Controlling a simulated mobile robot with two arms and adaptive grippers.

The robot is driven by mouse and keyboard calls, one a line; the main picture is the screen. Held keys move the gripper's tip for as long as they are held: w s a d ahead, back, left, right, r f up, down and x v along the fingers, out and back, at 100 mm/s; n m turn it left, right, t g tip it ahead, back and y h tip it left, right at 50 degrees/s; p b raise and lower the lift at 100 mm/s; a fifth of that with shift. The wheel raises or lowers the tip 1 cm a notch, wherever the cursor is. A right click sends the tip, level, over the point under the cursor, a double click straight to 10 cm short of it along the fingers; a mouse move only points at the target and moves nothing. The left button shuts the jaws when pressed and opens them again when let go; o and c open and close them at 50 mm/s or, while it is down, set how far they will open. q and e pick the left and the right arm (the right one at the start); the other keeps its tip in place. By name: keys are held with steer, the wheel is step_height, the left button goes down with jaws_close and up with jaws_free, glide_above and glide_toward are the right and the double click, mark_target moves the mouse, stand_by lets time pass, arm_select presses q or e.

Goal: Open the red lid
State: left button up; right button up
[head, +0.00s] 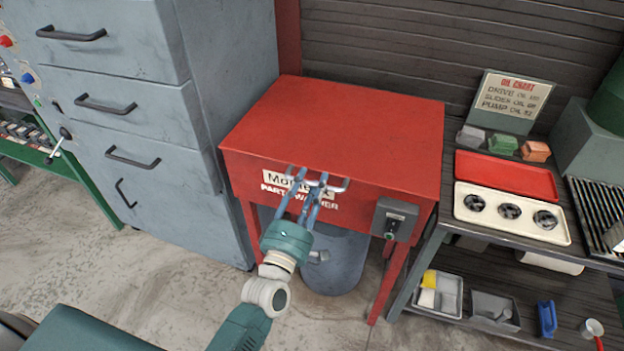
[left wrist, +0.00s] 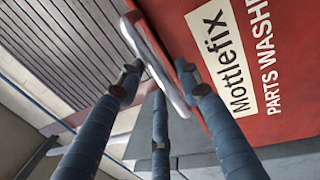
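The red lid (head: 345,130) is the flat top of the red parts washer and lies shut. A metal bar handle (head: 335,186) sticks out from its front edge, above the white label (head: 300,190). My left gripper (head: 306,180) is at this handle, its blue fingers reaching up to it from the front. In the left wrist view the handle (left wrist: 155,60) runs between the spread fingers (left wrist: 158,80). The fingers look open around it; firm contact does not show. My right gripper is not in view.
A grey drawer cabinet (head: 130,110) stands left of the washer. A grey drum (head: 335,262) is under it. A switch box (head: 394,220) is on its front right. A shelf on the right holds a red tray (head: 506,175) and a cream tray (head: 490,228).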

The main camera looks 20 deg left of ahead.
arm_select(q)
steer(key=shift+w, duration=0.3)
jaws_close()
